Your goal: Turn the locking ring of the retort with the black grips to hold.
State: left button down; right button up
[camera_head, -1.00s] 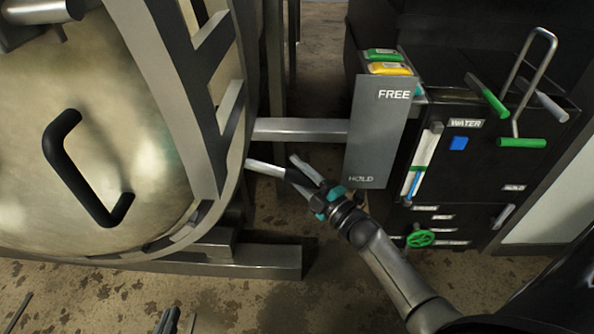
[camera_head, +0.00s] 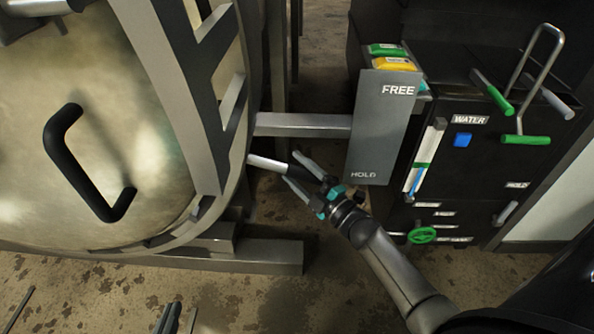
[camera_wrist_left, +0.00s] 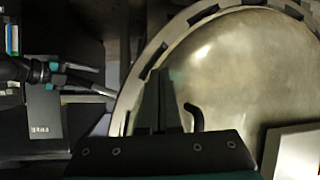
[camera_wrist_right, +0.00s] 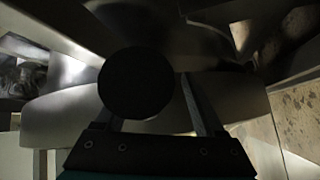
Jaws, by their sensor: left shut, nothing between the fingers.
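The locking ring (camera_head: 165,85) is the broad metal rim with dark slots around the retort's door, at the left of the head view. A pale bar with a black grip (camera_head: 300,176) sticks out from its right side. My right gripper (camera_head: 290,167) is at this grip, with its fingers spread to either side of it. In the right wrist view a dark round end (camera_wrist_right: 135,83) sits in front of the fingers. My left gripper (camera_head: 168,312) is shut and empty at the bottom edge, below the retort; its closed fingers show in the left wrist view (camera_wrist_left: 158,90).
The door (camera_head: 150,150) carries a black bent handle (camera_head: 70,165). A grey plate (camera_head: 382,125) marked FREE and HOLD stands right of the ring, close above my right gripper. A black control panel (camera_head: 470,180) with green levers is further right. A metal beam (camera_head: 270,258) runs low.

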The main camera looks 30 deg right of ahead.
jog(key=shift+s+d, duration=0.1)
jog(key=shift+s, duration=0.05)
jog(key=shift+s+d+f+p, duration=0.1)
jog(key=shift+s+p, duration=0.25)
jog(key=shift+s, duration=0.25)
pick_arm(q)
jog(key=s+a+g+y+p, duration=0.3)
jog(key=s+a+g, duration=0.3)
jog(key=a, duration=0.2)
jog(key=shift+n+g+y, duration=0.3)
jog(key=shift+g, duration=0.1)
pick_arm(e)
jog(key=v, duration=1.3)
jog(key=shift+s, duration=0.35)
